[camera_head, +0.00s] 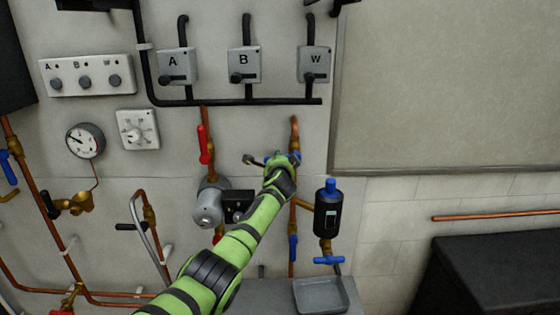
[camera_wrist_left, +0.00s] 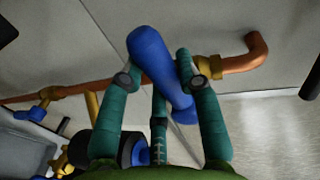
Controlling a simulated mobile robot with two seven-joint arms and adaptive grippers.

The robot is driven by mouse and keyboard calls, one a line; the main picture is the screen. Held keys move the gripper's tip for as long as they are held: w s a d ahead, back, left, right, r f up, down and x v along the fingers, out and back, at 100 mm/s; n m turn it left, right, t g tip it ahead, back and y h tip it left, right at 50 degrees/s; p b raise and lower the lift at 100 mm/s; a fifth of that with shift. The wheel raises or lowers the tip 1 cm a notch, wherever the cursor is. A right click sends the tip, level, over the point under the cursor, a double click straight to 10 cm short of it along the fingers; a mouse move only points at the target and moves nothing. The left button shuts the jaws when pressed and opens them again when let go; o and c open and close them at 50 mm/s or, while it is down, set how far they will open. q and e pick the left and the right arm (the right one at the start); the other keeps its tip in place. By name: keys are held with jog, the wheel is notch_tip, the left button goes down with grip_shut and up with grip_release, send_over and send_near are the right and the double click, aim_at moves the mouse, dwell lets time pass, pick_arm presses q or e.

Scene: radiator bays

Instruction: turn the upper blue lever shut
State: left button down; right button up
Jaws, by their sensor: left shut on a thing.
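The upper blue lever (camera_head: 296,158) is mostly hidden behind my left gripper (camera_head: 280,160) in the head view. In the left wrist view the blue lever (camera_wrist_left: 158,65) is large and clear, lying between the teal fingers of my left gripper (camera_wrist_left: 156,72). The gripper is shut on it. The lever appears to lie across the copper pipe (camera_wrist_left: 240,62) in that view, with brass fittings (camera_wrist_left: 208,67) behind it. My right gripper is in neither view.
A lower blue lever (camera_head: 293,247) hangs along the same pipe. A black cylinder with blue cap (camera_head: 328,210) stands to the right, above a grey tray (camera_head: 320,295). A red lever (camera_head: 204,145) and grey pump (camera_head: 209,203) are to the left.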

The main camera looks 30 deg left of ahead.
pick_arm(q)
jog(key=shift+a+r+m+y, duration=0.1)
jog(key=shift+r+m+y, duration=0.2)
jog(key=shift+r+m, duration=0.15)
jog(key=c, duration=0.8)
grip_release()
jog(key=shift+p, duration=0.3)
jog(key=shift+c, duration=0.2)
jog(key=shift+s+f, duration=0.1)
jog(key=v, duration=1.2)
